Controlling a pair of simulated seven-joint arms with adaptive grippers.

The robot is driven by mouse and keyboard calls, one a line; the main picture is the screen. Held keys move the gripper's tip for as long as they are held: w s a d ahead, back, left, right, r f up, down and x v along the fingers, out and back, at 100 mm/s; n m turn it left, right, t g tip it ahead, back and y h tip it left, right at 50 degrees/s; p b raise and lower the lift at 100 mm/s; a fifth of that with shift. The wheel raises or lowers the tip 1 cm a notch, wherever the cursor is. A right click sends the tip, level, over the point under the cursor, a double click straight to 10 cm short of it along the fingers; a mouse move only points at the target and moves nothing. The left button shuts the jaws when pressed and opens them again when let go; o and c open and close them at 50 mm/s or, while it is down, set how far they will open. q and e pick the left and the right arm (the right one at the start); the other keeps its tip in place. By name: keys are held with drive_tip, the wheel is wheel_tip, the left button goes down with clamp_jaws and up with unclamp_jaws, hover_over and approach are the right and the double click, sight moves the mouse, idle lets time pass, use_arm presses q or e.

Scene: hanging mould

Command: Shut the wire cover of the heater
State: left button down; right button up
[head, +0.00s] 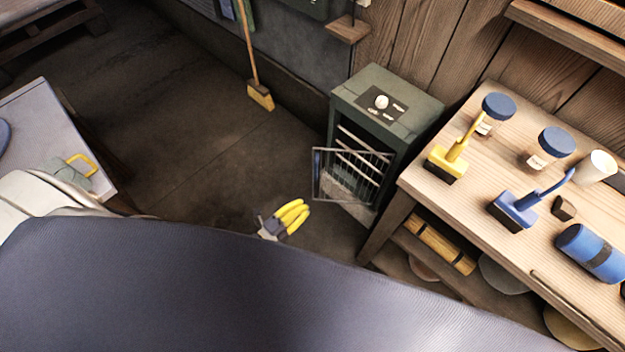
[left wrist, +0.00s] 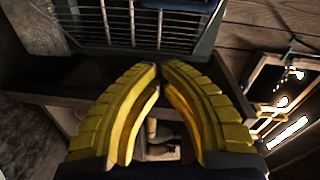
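The heater (head: 412,92) is a dark green box against the plank wall, with a round white knob on its top. Its wire cover (head: 335,178) stands open, swung out from the front towards the left. Pale slanted bars show in the opening behind it. My left gripper (head: 306,207) has yellow fingers and is below and left of the cover, apart from it. In the left wrist view its fingertips (left wrist: 160,67) meet with nothing between them. Wire bars (left wrist: 132,22) show beyond the tips there. My right gripper is in neither view.
A wooden workbench (head: 480,178) stands right of the heater, holding brushes, jars, a cup and a blue roll. A broom (head: 260,96) leans at the back wall. A grey surface (head: 40,118) is at left. The floor (head: 200,140) left of the heater is clear.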

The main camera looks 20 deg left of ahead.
use_arm(q)
drive_tip(key=w+d+r+m, duration=0.1)
drive_tip(key=w+d+m, duration=0.1)
drive_tip(key=w, duration=0.9)
drive_tip(key=shift+w+r+h, duration=0.2)
drive_tip(key=shift+r+h, duration=0.1)
idle(0.5)
